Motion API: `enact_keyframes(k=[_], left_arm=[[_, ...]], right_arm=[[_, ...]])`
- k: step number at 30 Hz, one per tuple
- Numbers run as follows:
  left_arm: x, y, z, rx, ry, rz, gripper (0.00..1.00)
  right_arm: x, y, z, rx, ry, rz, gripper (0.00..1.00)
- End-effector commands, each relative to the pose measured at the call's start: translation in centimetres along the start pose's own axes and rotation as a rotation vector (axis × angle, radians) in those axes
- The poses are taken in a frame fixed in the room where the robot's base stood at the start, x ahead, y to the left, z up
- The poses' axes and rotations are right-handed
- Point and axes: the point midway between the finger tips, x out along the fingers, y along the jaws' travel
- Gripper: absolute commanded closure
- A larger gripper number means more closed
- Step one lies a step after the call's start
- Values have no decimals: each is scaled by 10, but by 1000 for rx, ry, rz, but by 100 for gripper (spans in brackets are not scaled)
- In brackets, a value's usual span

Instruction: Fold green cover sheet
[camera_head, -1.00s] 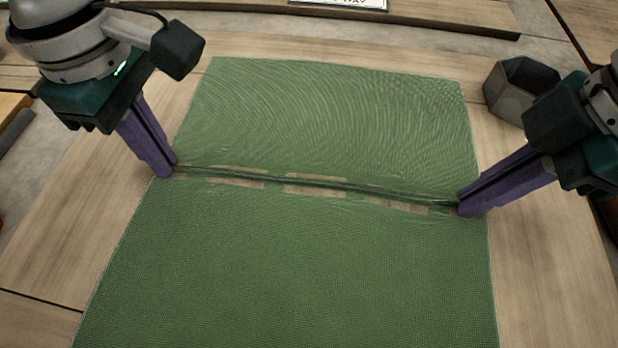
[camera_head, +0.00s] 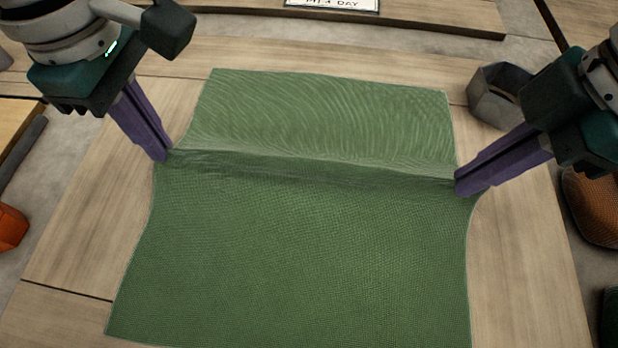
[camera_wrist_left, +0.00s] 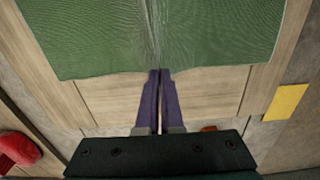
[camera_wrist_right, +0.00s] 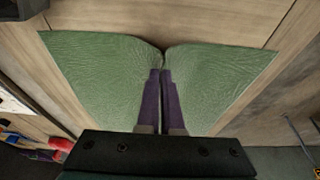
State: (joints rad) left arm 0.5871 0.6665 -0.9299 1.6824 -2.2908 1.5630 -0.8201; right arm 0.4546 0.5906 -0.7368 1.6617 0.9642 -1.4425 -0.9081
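The green cover sheet (camera_head: 300,255) lies over the wooden table, with a raised ridge running across it between my two grippers. My left gripper (camera_head: 165,158) is shut on the sheet at its left edge. In the left wrist view its purple fingers (camera_wrist_left: 160,72) are together at the end of the ridge. My right gripper (camera_head: 460,186) is at the sheet's right edge. In the right wrist view its fingers (camera_wrist_right: 160,72) are closed on the pinched sheet (camera_wrist_right: 100,70). The sheet's near edge is partly cut off in the head view.
The wooden table (camera_head: 85,225) is bare on both sides of the sheet. A dark grey hexagonal container (camera_head: 492,98) stands behind my right gripper. An orange object (camera_head: 10,228) is at the far left, and a brown textured object (camera_head: 592,208) is at the right. A sign (camera_head: 335,4) is at the back.

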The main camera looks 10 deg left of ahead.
Motion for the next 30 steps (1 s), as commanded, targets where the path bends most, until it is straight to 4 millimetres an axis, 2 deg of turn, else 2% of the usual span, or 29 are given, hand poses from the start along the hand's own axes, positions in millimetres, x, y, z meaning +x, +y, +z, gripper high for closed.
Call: enact_keyframes(k=[5,15,24,30], left_arm=[[-18,0,0,0,0,1,100],[-92,1,0,1,1,2,100],[-154,0,1,-1,1,0,100],[-188,0,2,0,1,1,100]], right_arm=[[-17,0,-8,-4,-44,0,100],[-84,1,-37,-3,-309,3,100],[-143,0,-54,0,-301,1,100],[-176,0,-65,0,-300,1,100]])
